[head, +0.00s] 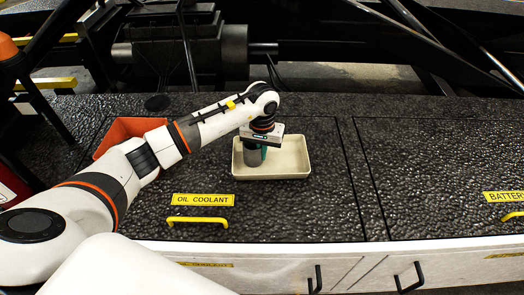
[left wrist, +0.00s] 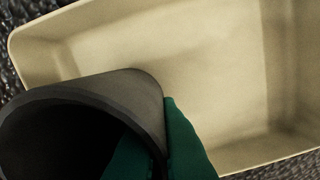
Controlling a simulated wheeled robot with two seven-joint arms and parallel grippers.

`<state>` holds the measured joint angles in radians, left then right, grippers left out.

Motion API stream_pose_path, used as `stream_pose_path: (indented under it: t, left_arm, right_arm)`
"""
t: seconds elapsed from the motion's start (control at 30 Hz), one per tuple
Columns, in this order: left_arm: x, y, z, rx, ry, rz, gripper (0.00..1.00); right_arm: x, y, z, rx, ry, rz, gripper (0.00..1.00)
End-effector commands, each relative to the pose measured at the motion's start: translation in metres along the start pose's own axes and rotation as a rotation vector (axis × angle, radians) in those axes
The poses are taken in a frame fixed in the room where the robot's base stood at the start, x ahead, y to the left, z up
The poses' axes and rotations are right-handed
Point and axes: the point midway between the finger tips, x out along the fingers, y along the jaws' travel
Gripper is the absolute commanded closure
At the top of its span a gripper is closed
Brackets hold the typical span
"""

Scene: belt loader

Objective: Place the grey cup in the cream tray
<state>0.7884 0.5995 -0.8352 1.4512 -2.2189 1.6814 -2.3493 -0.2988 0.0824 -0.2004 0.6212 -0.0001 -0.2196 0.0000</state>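The cream tray (head: 302,166) is a shallow rectangular tray on the dark textured deck; its inside fills much of the left wrist view (left wrist: 210,60). The grey cup (head: 251,158) is at the tray's left part, below my left gripper (head: 263,153). In the left wrist view the cup (left wrist: 125,88) shows its dark open mouth at lower left. The green fingers (left wrist: 160,150) pinch the cup's wall, one inside the mouth and one outside. I cannot tell whether the cup's base touches the tray floor. My right gripper is not in view.
An orange bin (head: 124,132) stands left of the tray, partly behind my left arm. A yellow OIL COOLANT label (head: 203,200) and a yellow handle (head: 197,221) are in front of the tray. The deck to the right (head: 430,150) is clear. Dark machinery stands behind.

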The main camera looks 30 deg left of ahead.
Motion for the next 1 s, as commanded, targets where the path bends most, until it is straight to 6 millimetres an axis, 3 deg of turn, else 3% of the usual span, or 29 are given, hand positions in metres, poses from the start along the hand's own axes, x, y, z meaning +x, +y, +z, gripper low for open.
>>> stream_pose_path:
  t: [0.03,0.17,0.57,1.0]
  left_arm:
    - [0.002,0.0,0.0,0.0,-0.001,0.0,0.95]
    - [0.001,0.0,0.0,0.0,0.0,0.0,0.74]
    - [-0.006,0.0,0.001,0.0,-0.003,-0.001,0.74]
    - [-0.093,0.0,0.001,0.0,-0.006,-0.001,0.74]
  right_arm:
    - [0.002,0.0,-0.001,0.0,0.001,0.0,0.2]
    - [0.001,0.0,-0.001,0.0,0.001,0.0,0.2]
    - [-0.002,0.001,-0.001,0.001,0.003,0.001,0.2]
    - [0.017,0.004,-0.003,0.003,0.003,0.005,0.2]
